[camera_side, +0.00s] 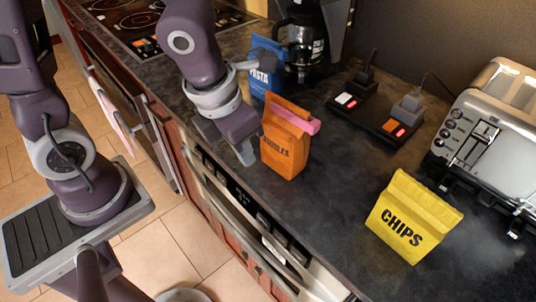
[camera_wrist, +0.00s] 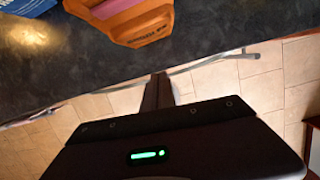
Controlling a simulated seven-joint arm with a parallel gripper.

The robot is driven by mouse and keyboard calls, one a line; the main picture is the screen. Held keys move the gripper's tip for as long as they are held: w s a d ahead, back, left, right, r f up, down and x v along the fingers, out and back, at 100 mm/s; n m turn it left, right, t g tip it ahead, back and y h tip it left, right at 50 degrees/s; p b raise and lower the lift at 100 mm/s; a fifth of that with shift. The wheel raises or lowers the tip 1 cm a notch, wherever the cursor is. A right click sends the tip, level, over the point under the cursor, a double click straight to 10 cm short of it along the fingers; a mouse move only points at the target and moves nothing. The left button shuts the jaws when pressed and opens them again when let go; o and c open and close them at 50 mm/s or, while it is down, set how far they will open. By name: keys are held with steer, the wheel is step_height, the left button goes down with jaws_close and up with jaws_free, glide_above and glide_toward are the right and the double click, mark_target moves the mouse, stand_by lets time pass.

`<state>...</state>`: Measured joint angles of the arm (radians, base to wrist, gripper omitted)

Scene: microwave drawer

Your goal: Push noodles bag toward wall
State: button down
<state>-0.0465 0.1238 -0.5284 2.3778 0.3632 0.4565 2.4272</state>
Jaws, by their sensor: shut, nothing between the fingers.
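The orange noodles bag (camera_side: 286,142) stands upright near the front edge of the dark counter, with a pink clip (camera_side: 299,118) along its top. My gripper (camera_side: 246,153) is shut and empty. It points down just left of the bag, on its front-edge side; I cannot tell whether it touches the bag. In the wrist view the bag (camera_wrist: 138,24) shows at the top, beyond the shut fingertips of my gripper (camera_wrist: 158,78). The wall (camera_side: 410,40) rises behind the counter.
A blue pasta bag (camera_side: 266,66) and a coffee maker (camera_side: 306,42) stand behind the noodles bag. A power strip (camera_side: 372,112) lies between it and the wall. A yellow chips bag (camera_side: 411,215) and a toaster (camera_side: 492,130) are at right. The counter between the noodles and chips bags is clear.

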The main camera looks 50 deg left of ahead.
steer(key=x, duration=0.5)
steer(key=shift+w+f, duration=0.15)
steer(key=shift+f, duration=0.05)
steer(key=w, duration=0.2)
steer(key=shift+w+d+r, duration=0.1)
steer(key=shift+w, duration=0.8)
steer(key=w, duration=1.1)
steer(key=shift+w+d, duration=0.25)
steer(key=shift+d, duration=0.15)
steer(key=shift+s, duration=0.1)
